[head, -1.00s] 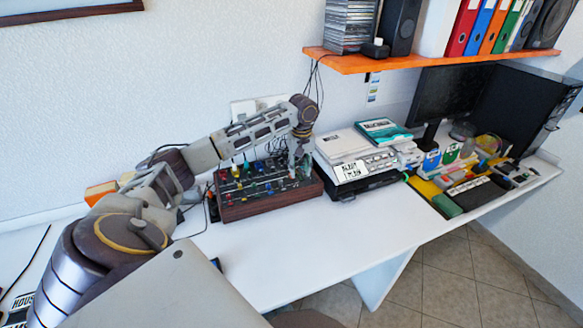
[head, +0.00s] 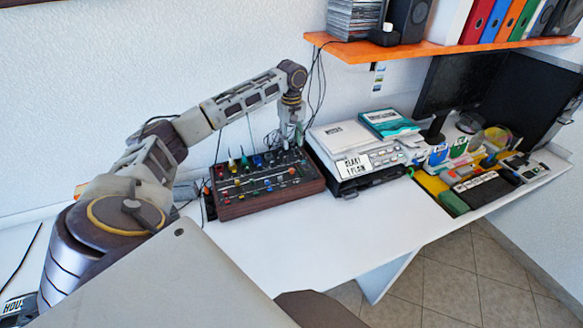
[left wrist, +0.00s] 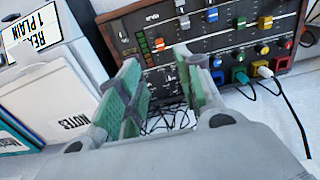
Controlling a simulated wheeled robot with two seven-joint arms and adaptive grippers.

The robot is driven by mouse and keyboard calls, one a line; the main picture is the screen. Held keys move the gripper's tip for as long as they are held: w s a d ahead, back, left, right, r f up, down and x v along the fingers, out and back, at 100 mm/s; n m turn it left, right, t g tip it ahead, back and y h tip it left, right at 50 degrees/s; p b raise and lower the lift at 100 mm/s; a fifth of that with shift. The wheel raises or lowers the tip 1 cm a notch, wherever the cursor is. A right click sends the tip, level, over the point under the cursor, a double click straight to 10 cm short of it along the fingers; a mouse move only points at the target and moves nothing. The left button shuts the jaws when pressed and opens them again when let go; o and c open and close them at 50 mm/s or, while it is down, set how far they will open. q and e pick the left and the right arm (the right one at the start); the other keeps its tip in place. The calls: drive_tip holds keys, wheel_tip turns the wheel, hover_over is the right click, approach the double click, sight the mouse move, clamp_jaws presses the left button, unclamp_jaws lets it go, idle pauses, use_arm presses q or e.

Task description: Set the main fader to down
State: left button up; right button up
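The mixer (head: 268,187) is a dark panel with coloured knobs and sliders in a wooden-sided case on the white desk. I cannot tell for sure which one is the main fader; a finger hides part of that end. My left gripper (head: 291,140) hangs over the back right end of the mixer. In the left wrist view its two green-padded fingers (left wrist: 158,92) are apart with nothing between them. My right gripper is not in view.
A white device (head: 342,138) with a label card stands right of the mixer. Cables (left wrist: 277,90) leave coloured sockets at the mixer's back edge. An orange shelf (head: 420,50) hangs above. The desk (head: 275,245) in front of the mixer is clear.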

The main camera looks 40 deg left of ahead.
sight(291, 169)
use_arm(q)
wheel_tip(291, 169, down, 12)
drive_tip(key=shift+b, duration=0.5)
drive_tip(key=shift+f, duration=0.9)
clamp_jaws()
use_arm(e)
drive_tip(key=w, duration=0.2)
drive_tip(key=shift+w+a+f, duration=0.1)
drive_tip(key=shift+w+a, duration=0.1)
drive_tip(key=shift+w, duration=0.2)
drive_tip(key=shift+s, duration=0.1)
